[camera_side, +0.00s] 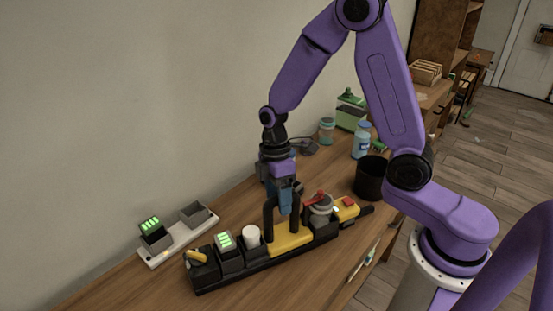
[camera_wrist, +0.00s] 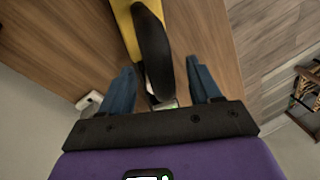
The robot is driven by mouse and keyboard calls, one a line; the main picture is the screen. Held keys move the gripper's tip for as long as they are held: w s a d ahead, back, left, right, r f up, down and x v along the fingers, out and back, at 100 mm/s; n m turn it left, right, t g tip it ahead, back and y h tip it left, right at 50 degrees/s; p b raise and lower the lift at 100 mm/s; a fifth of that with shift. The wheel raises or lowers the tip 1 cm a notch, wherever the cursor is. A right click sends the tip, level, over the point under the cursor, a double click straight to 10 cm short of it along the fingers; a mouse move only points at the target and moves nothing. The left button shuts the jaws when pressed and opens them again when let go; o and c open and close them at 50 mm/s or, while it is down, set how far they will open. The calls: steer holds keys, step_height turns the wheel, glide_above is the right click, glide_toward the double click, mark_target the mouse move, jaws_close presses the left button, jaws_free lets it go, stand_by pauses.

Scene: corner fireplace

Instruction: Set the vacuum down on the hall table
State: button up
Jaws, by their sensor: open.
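The vacuum, as far as I can tell, is the long yellow and black appliance (camera_side: 291,238) lying on the wooden table (camera_side: 160,293). A black arched handle (camera_side: 268,220) rises over its yellow middle. In the wrist view, its black handle (camera_wrist: 154,50) and yellow body lie between my fingers. My gripper (camera_side: 287,208) is above it with blue fingers apart, one on each side of the handle; it also shows in the wrist view (camera_wrist: 160,68). Whether either finger touches the handle cannot be told. The vacuum's underside is hidden.
A white strip (camera_side: 178,240) with two grey cups, one with green lights, lies by the wall. A black cup (camera_side: 371,178), a blue bottle (camera_side: 362,140), a jar (camera_side: 327,130) and a green box (camera_side: 350,110) stand farther back. The table's near-left part is clear.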

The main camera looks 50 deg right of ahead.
steer(key=v, duration=1.6)
steer(key=s+f+t, duration=0.1)
steer(key=s+f, duration=0.1)
steer(key=s, duration=0.9)
steer(key=s+d+f+t+h, duration=0.1)
steer(key=s+f, duration=0.1)
steer(key=s, duration=1)
steer(key=shift+s+d+f+m, duration=0.35)
steer(key=shift+m, duration=0.05)
